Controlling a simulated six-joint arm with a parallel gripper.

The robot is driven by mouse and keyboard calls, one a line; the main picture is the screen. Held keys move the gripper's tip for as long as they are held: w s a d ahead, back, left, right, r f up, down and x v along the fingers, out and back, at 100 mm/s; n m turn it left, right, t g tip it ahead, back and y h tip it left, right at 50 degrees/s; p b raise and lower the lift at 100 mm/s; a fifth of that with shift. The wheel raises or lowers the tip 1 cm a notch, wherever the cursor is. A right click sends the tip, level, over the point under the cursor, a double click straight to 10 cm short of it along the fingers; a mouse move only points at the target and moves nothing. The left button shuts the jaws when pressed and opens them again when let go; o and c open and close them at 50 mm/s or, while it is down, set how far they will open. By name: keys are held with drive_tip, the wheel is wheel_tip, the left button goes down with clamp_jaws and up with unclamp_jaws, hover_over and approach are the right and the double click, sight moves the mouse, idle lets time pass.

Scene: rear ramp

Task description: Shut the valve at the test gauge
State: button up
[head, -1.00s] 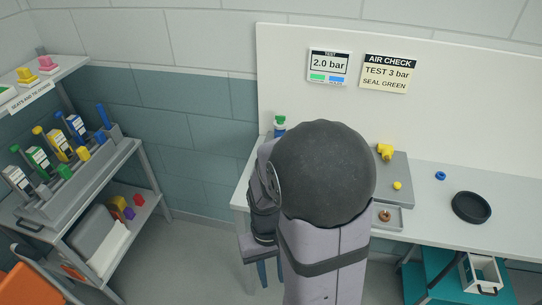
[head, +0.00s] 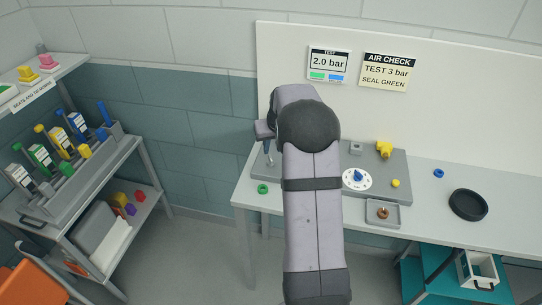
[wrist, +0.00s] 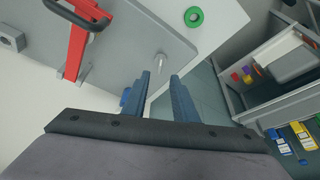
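The test display (head: 329,65) on the back wall reads 2.0 bar. On the grey plate (head: 400,168) below are a white dial with a blue knob (head: 357,178) and a yellow fitting (head: 384,149); I cannot tell which part is the valve. My gripper (head: 268,148) points down over the plate's left end. In the wrist view its fingers (wrist: 160,76) are apart with nothing between them. A small upright pale pin (wrist: 160,64) stands just beyond the fingertips. A red part with a black handle (wrist: 78,40) lies left of them, hidden by my arm in the head view.
A green ring (head: 262,188) lies on the bench near its front left. A small tray (head: 383,225), a black dish (head: 468,205) and a blue ring (head: 438,173) are to the right. A shelf rack (head: 95,185) stands at far left.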

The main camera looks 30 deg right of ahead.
sight(270, 158)
drive_tip(key=shift+f, duration=0.1)
drive_tip(key=shift+p+x, duration=1.45)
drive_tip(key=shift+x, duration=2.05)
clamp_jaws()
